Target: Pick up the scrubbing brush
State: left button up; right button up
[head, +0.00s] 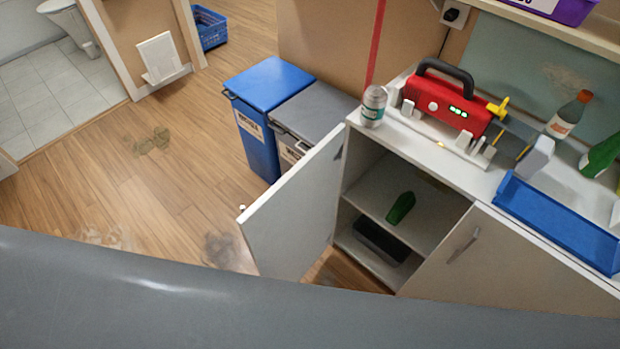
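A small dark green object (400,208), which may be the scrubbing brush, lies on the shelf inside the open cabinet (375,176). It is too small to make out bristles. The cabinet's left door (296,212) stands swung open to the left. Its right door (500,258) is shut. Neither of my grippers is in view. A broad grey surface across the bottom of the picture hides the floor in front of the cabinet's lower part.
A black bin (380,242) sits below the green object. The countertop holds a red radio (445,102), a can (373,106), bottles and a blue tray (556,222). Blue (262,130) and grey (305,122) bins stand behind the open door. Floor at left is mostly clear, with stains.

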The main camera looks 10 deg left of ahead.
aim_at(405, 203)
jog(key=j+z, duration=0.1)
jog(key=z, duration=0.3)
jog(key=j+z, duration=0.15)
jog(key=z, duration=0.3)
jog(key=j+z, duration=0.3)
jog(key=k+j+z, duration=0.25)
jog(key=j, duration=0.25)
jog(key=k+j, duration=0.15)
jog(key=j, duration=0.25)
jog(key=k+j+z, duration=0.1)
jog(key=j, duration=0.35)
jog(key=k+j, duration=0.15)
jog(key=j, duration=0.25)
jog(key=k+j+z, duration=0.15)
jog(key=j, duration=0.25)
